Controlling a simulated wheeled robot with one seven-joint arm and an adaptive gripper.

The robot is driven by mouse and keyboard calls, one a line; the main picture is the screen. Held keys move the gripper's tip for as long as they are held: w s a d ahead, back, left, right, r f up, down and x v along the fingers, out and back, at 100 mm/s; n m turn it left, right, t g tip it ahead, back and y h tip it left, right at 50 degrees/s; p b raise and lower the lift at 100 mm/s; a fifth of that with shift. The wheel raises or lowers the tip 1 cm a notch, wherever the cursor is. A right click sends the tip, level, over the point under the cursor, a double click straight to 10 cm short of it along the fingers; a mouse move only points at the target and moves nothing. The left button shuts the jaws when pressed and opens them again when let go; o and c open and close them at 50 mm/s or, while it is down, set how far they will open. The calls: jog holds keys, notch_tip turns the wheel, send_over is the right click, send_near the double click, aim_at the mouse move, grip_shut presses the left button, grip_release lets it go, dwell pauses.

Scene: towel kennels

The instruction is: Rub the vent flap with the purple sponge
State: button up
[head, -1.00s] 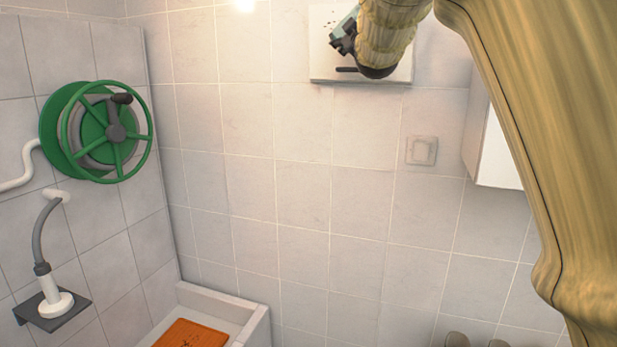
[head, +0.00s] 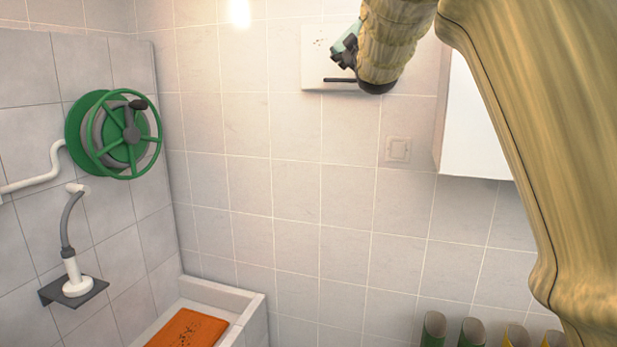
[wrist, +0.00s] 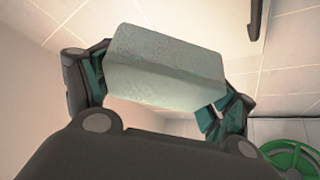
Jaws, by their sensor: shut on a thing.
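The vent flap appears to be the white square panel (head: 314,66) high on the back wall, with a dark bar along its lower edge and small dark specks near its top. My gripper (head: 345,48) is in front of the panel, partly covering its right side. In the wrist view, my gripper (wrist: 165,88) is shut on a pale grey-green block (wrist: 165,68), which seems to be the sponge; it does not look purple here. A pale surface and a dark bar (wrist: 254,20) lie beyond it. I cannot tell whether the block touches the panel.
A green hose reel (head: 125,135) and a shower head on a dark shelf (head: 75,290) are on the left wall. An orange towel (head: 188,329) lies in a low white basin (head: 258,306). A white cabinet (head: 470,130) hangs right. Several boots (head: 472,332) stand below.

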jog(key=w+f, duration=0.2)
jog(key=f, duration=0.2)
jog(key=shift+w+f, duration=0.3)
jog(key=shift+w, duration=0.1)
notch_tip(320, 180, down, 12)
jog(key=w+d+p, duration=0.1)
jog(key=p, duration=0.1)
jog(key=shift+d+y, duration=0.15)
jog(key=shift+y, duration=0.15)
jog(key=f, duration=0.4)
jog(key=s+d+f+p, duration=0.1)
jog(key=f, duration=0.4)
jog(key=s+d+f+p, duration=0.1)
jog(key=f, duration=0.4)
jog(key=shift+s+f, duration=0.1)
jog(key=shift+s, duration=0.15)
jog(key=shift+c, duration=0.2)
jog(key=s+d+f+h+p, duration=0.1)
jog(key=s+f+p, duration=0.1)
jog(key=s+f, duration=0.6)
jog(key=s+d+f+m+h+p, duration=0.1)
jog(key=s+d+f+h, duration=0.1)
jog(key=s+f, duration=0.5)
notch_tip(320, 180, down, 7)
jog(key=shift+s+r+p, duration=0.15)
jog(key=shift+s+p, duration=0.2)
jog(key=shift+d, duration=0.1)
